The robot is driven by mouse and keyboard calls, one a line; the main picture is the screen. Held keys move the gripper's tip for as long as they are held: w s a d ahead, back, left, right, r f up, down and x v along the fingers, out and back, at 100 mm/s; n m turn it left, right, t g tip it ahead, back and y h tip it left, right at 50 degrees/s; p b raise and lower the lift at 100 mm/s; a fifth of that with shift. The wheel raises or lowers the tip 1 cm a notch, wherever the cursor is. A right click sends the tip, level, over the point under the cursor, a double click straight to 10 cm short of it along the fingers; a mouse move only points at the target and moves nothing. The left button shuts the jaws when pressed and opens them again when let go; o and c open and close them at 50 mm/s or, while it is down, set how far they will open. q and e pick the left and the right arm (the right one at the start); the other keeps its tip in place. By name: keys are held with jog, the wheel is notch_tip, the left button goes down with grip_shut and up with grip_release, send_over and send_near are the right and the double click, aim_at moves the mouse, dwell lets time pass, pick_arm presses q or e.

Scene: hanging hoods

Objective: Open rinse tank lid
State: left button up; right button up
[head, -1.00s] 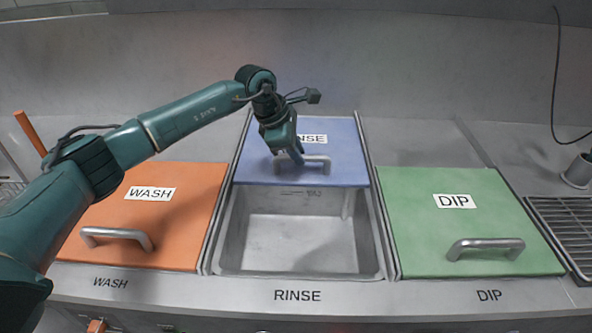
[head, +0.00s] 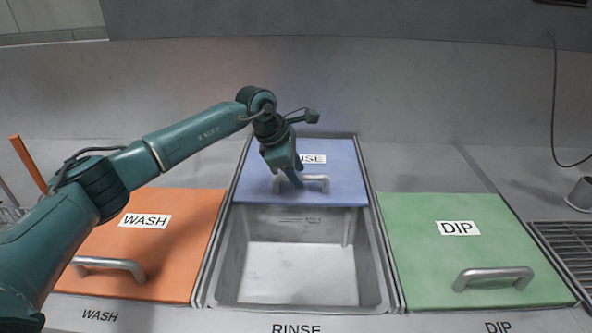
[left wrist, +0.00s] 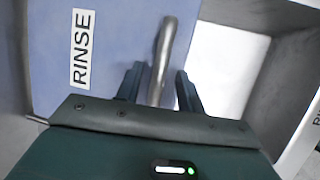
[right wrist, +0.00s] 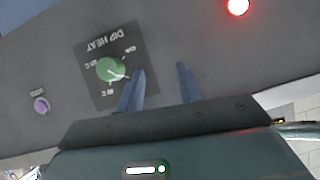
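The blue rinse lid (head: 340,165) sits slid back, with the rinse tank (head: 300,270) open in front of it and its bare metal inside showing. The lid's metal handle (head: 318,182) stands near its front edge. My left gripper (head: 292,190) is at this handle. In the left wrist view, the left gripper's fingers (left wrist: 158,85) are apart, with the handle (left wrist: 164,55) between them and a visible gap beside it. My right gripper (right wrist: 160,85) is open and empty, facing a front panel; it is out of the head view.
The orange wash lid (head: 180,240) is closed on the left and the green dip lid (head: 430,250) is closed on the right. A green dip heat knob (right wrist: 110,68) and a red light (right wrist: 238,6) are in the right wrist view. A rack (head: 570,250) lies at far right.

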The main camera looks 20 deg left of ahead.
pick_arm(q)
jog(key=v, duration=1.3)
jog(key=shift+b, duration=0.45)
jog(key=shift+s, duration=0.1)
